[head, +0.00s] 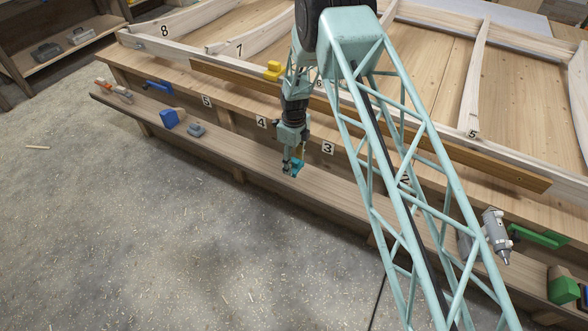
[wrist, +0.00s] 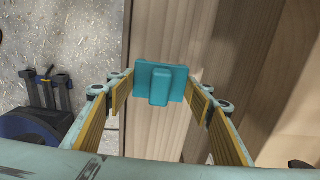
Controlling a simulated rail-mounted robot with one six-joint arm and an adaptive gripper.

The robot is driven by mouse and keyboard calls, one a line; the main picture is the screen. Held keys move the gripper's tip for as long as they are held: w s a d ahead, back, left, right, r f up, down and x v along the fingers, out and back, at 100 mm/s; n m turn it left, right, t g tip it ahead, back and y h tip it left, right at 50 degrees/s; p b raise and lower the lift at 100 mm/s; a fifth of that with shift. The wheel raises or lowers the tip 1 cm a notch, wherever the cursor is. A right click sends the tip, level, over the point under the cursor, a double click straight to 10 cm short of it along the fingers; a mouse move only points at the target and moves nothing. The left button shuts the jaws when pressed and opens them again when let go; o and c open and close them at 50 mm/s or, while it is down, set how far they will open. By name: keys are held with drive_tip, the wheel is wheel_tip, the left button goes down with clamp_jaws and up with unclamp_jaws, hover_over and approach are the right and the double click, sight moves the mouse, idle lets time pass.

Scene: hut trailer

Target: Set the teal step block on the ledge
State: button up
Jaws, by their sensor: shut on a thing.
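The teal step block (wrist: 160,82) is held between the two fingertips of my gripper (wrist: 160,88) in the wrist view. It shows as a flat plate with a raised narrower part on top. In the head view the block (head: 297,167) is small and partly covered by my gripper (head: 292,167). The ledge (head: 240,160) is the long, low wooden shelf along the front of the workbench. It also shows as a pale plank (wrist: 150,140) under the block in the wrist view. I cannot tell whether the block touches the ledge.
A blue block (head: 172,119) and a grey one (head: 196,130) lie on the ledge to the left. A green clamp (head: 540,236) and green block (head: 563,287) are at the right. Numbered timber frames cover the bench. The concrete floor (head: 150,240) in front is open.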

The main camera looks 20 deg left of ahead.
sight(294, 168)
drive_tip(key=shift+f, duration=0.1)
drive_tip(key=shift+f+b, duration=0.45)
drive_tip(key=shift+f, duration=1.25)
drive_tip(key=shift+f, duration=0.15)
drive_tip(key=o, duration=0.8)
drive_tip(key=shift+o, duration=0.2)
wheel_tip(294, 168, up, 12)
drive_tip(key=shift+r+p, duration=0.2)
drive_tip(key=shift+p, duration=0.95)
